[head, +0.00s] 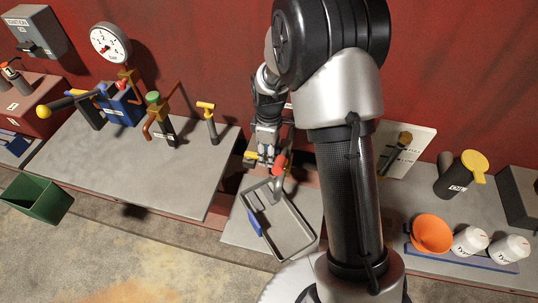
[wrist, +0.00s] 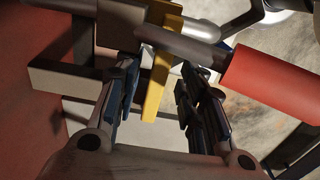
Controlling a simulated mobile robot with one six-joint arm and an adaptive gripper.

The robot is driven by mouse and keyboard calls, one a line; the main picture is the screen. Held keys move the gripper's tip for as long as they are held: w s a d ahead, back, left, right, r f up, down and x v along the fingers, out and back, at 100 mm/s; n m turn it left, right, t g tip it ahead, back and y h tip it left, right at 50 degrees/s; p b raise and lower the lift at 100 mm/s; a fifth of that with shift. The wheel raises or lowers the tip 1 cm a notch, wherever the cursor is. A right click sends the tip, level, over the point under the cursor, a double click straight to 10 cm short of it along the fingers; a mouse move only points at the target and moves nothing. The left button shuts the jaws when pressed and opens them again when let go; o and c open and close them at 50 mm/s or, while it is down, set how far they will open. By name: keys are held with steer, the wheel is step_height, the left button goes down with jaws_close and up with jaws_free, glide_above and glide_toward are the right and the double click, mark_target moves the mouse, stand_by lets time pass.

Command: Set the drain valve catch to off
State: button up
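A yellow bar (wrist: 157,75), which looks like the catch, crosses a grey rod of the valve fitting in the wrist view. Its yellow end (head: 250,155) shows beside my gripper in the head view. A lever with a red grip (wrist: 270,85) lies across to the right of the bar; the red grip also shows in the head view (head: 281,163). My gripper (wrist: 158,68) is open, with its fingers on either side of the yellow bar and gaps visible. I cannot tell whether either finger touches it. No off marking is readable, and my arm hides part of the fitting.
A grey tray (head: 309,232) with a blue item sits below my gripper. A right bench holds an orange funnel (head: 431,234) and white tubs.

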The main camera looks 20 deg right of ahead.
steer(key=shift+f, duration=0.25)
jaws_close()
stand_by(0.3)
